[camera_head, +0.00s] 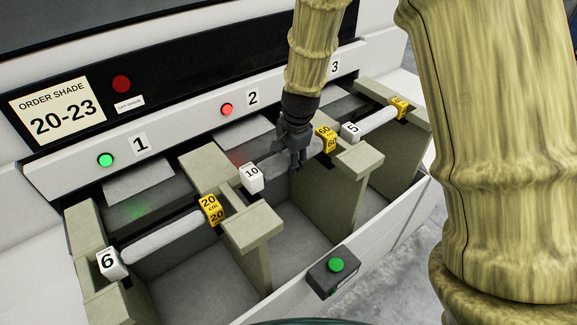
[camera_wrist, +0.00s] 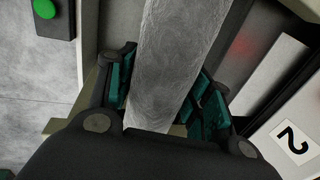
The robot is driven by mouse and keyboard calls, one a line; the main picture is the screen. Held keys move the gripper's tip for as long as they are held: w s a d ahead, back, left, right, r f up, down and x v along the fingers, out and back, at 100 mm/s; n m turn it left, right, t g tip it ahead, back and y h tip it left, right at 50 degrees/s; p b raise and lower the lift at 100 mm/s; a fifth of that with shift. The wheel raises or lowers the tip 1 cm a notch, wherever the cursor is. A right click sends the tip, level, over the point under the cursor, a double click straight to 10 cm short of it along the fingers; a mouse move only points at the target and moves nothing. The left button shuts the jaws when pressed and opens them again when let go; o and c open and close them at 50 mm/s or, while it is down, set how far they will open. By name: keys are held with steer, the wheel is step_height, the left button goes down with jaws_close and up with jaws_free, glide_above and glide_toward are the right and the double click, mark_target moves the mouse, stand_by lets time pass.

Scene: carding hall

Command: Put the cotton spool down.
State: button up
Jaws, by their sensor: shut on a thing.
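The cotton spool (camera_head: 271,166) lies across bay 2, with a white "10" block (camera_head: 251,178) on its left end and a yellow "60" block (camera_head: 326,138) on its right end. My gripper (camera_head: 293,154) reaches down from above and is shut around its middle. In the wrist view the spool (camera_wrist: 172,60) runs between the green-padded fingers (camera_wrist: 160,105). The spool's ends are level with the divider tops; I cannot tell whether they bear its weight.
Bay 1 holds a spool (camera_head: 160,238) with "6" and "20" ends, under a green lamp (camera_head: 106,160). Bay 2's lamp (camera_head: 227,109) is red. Bay 3 holds a spool (camera_head: 375,123) with a "5" end. A green button box (camera_head: 333,272) sits on the front edge.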

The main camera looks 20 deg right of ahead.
steer(key=shift+f+p, duration=0.45)
steer(key=shift+f, duration=1.45)
steer(key=shift+w+f, duration=0.1)
steer(key=shift+f, duration=0.05)
steer(key=o, duration=1.1)
steer(key=shift+o, duration=0.2)
step_height(320, 180, up, 12)
steer(key=s+b, duration=0.2)
steer(key=shift+d+b, duration=0.3)
steer(key=shift+d, duration=0.15)
steer(key=shift+s, duration=0.1)
steer(key=shift+s, duration=0.1)
